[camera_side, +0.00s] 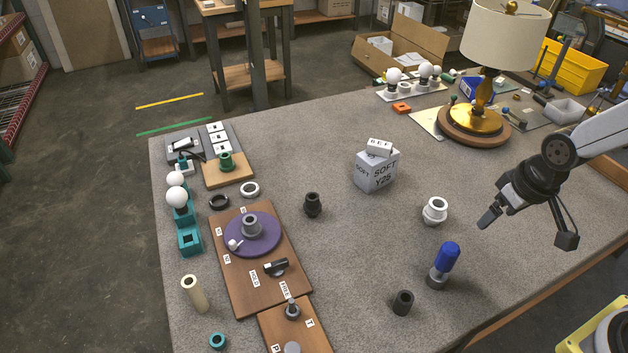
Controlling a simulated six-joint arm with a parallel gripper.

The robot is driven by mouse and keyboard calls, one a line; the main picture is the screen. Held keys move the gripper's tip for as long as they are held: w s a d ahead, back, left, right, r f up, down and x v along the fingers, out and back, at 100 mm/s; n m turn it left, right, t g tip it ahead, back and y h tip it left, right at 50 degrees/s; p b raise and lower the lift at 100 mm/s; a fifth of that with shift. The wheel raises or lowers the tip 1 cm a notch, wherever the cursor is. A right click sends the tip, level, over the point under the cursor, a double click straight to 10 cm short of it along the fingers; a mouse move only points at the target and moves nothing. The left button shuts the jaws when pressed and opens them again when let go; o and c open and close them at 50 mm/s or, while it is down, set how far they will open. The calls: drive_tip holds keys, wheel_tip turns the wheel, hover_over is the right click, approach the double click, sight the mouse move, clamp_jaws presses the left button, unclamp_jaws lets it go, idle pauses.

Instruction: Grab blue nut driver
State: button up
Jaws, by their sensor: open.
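The blue nut driver (447,256) stands upright near the front right of the grey table, with its blue handle up and its lower end in or on a small grey cylindrical piece (437,279). My gripper (491,216) hangs above the table to the upper right of the nut driver. It is open, apart from the driver, with nothing seen in it. The far finger is hard to make out from this side.
A black cylinder (402,303) stands left of the driver, and a white ring-shaped part (435,210) behind it. A grey box (377,170) stands mid-table. A wooden board (262,291) with a purple disc lies left. A lamp (474,118) stands at the back right.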

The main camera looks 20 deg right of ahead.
drive_tip(key=n+g, duration=0.2)
drive_tip(key=n, duration=0.8)
hover_over(446, 258)
drive_tip(key=w+d, duration=0.1)
drive_tip(key=d, duration=0.2)
drive_tip(key=f, duration=0.3)
drive_tip(key=shift+a+f, duration=0.2)
drive_tip(key=shift+w+a+f+n+g, duration=0.15)
drive_tip(key=shift+a+n, duration=0.1)
drive_tip(key=shift+n, duration=0.3)
drive_tip(key=shift+s+a+f+n+g, duration=0.1)
drive_tip(key=shift+a+f+n+g, duration=0.1)
drive_tip(key=shift+n, duration=0.35)
drive_tip(key=shift+f, duration=1.25)
drive_tip(key=shift+f, duration=0.1)
drive_tip(key=shift+f, duration=2.5)
